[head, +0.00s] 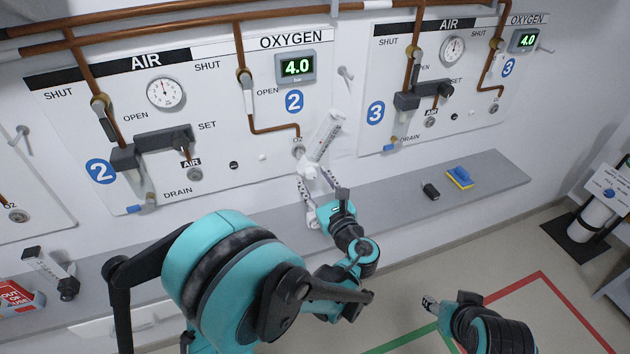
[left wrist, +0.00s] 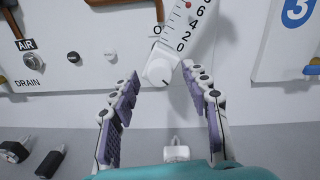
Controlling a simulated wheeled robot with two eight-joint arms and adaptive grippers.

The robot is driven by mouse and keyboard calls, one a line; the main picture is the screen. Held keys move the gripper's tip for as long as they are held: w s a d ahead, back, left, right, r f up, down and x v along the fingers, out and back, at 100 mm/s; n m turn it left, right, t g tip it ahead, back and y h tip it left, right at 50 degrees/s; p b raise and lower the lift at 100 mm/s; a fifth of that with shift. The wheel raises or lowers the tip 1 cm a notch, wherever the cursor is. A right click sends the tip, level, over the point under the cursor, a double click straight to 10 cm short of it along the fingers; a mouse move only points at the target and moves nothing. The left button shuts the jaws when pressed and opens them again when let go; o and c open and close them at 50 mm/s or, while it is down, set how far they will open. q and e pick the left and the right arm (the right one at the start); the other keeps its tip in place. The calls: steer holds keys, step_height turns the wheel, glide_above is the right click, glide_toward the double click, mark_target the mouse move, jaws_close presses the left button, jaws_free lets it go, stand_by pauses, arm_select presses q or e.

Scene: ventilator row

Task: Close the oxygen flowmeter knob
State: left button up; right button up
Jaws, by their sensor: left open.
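The oxygen flowmeter (head: 327,136) is a white, tilted scale tube on the wall panel under OXYGEN 2. In the left wrist view its scale (left wrist: 190,28) shows 0 to 6, with a small red mark near the top edge.
A grey shelf (head: 385,203) runs along the wall below the panels, with a dark block (head: 431,191) and a blue-yellow sponge (head: 459,177) on it.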

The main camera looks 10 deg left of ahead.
arm_select(q)
jaws_close()
steer(key=shift+n, duration=0.3)
steer(key=n, duration=0.4)
steer(key=shift+n, duration=0.3)
steer(key=n, duration=0.5)
steer(key=shift+b, duration=0.4)
steer(key=n+h, duration=0.1)
steer(key=n, duration=0.4)
steer(key=shift+a+n, duration=0.1)
steer(key=shift+n, duration=0.2)
steer(key=n, duration=0.5)
steer(key=shift+b, duration=0.4)
